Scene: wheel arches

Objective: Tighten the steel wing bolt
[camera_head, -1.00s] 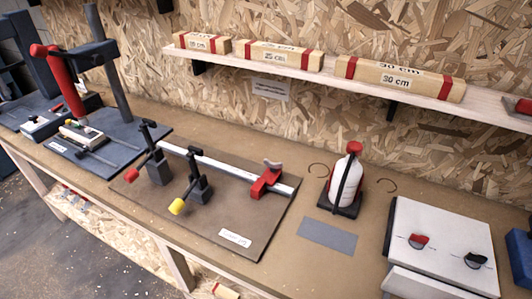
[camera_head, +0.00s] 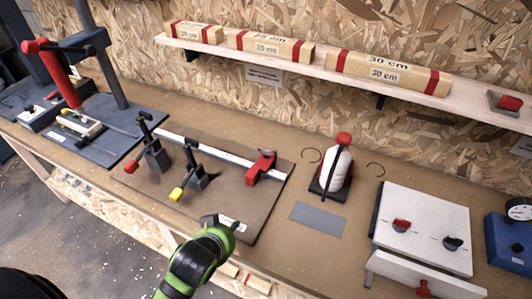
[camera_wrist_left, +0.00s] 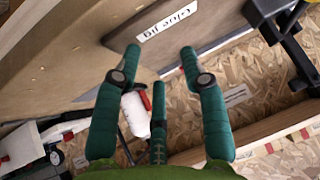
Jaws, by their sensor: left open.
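A small grey wing-shaped bolt (camera_head: 266,152) shows on top of the red block (camera_head: 262,170), at the right end of the pale rail on the brown jig board (camera_head: 232,200). I take it for the steel wing bolt; its details are too small to tell. My left gripper (camera_head: 222,222) is at the front edge of the board by its white label, apart from and nearer me than the red block. In the left wrist view its green fingers (camera_wrist_left: 160,58) are spread and empty, with the "Glue jig" label (camera_wrist_left: 167,26) beyond them. My right gripper is not in view.
Two black clamps with red (camera_head: 131,166) and yellow (camera_head: 176,194) handle ends stand on the board. A white bottle (camera_head: 340,170) stands right of it, then a grey mat (camera_head: 317,220) and a white panel with two knobs (camera_head: 425,225). A shelf (camera_head: 300,65) holds wooden blocks.

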